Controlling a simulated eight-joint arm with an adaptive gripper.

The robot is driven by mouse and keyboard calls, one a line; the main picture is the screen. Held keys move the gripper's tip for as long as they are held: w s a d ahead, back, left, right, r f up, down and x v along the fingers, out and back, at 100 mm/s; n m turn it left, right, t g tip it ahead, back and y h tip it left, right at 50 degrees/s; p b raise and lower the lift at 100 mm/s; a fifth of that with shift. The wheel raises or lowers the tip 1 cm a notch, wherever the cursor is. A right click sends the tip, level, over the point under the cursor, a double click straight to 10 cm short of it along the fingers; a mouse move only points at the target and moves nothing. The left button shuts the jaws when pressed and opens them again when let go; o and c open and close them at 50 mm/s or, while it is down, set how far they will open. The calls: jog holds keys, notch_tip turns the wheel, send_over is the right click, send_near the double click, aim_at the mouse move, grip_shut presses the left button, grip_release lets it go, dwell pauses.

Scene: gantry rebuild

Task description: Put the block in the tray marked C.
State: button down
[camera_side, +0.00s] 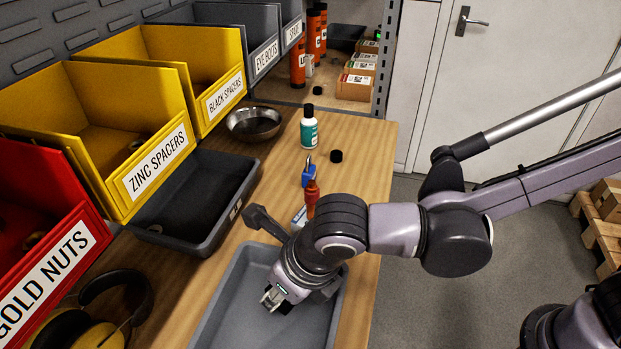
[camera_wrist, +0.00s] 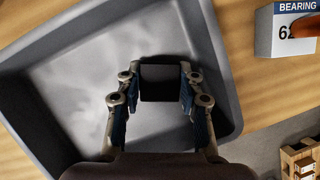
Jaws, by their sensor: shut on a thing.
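My gripper (camera_side: 273,298) points down over a grey tray (camera_side: 217,292) at the bottom of the side view. In the wrist view my gripper (camera_wrist: 160,88) is shut on a dark block (camera_wrist: 162,84) between its fingertips, inside the outline of the grey tray (camera_wrist: 218,75). The height of the block above the tray floor is hard to tell. The block is hardly visible in the side view. A darker tray (camera_side: 245,172) lies to the upper left, with a small label I cannot read. I see no letter C on either tray.
Yellow bins (camera_side: 150,128) and a red bin (camera_side: 40,180) line the left. Ear defenders (camera_side: 90,330) lie at lower left.

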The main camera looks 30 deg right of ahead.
jog(key=c, duration=0.8)
grip_release()
jog(key=shift+f, duration=0.1)
jog(key=shift+c, duration=0.2)
jog(key=v, duration=1.1)
jog(key=w+d+m+t, duration=0.1)
jog(key=w+d+m, duration=0.2)
jog(key=d+m, duration=0.6)
jog(key=w+d+m, duration=0.3)
jog(key=d+m, duration=0.5)
jog(key=m, duration=0.1)
jog(key=s+d+f+m+t+h, duration=0.1)
jog(key=d+f+m, duration=0.1)
jog(key=d+m, duration=0.6)
jog(key=s+d+f+m+t, duration=0.1)
jog(key=d+f+m, duration=0.2)
jog(key=d+m, duration=0.6)
jog(key=m, duration=0.5)
jog(key=shift+s+h, duration=0.25)
jog(key=shift+h, duration=0.15)
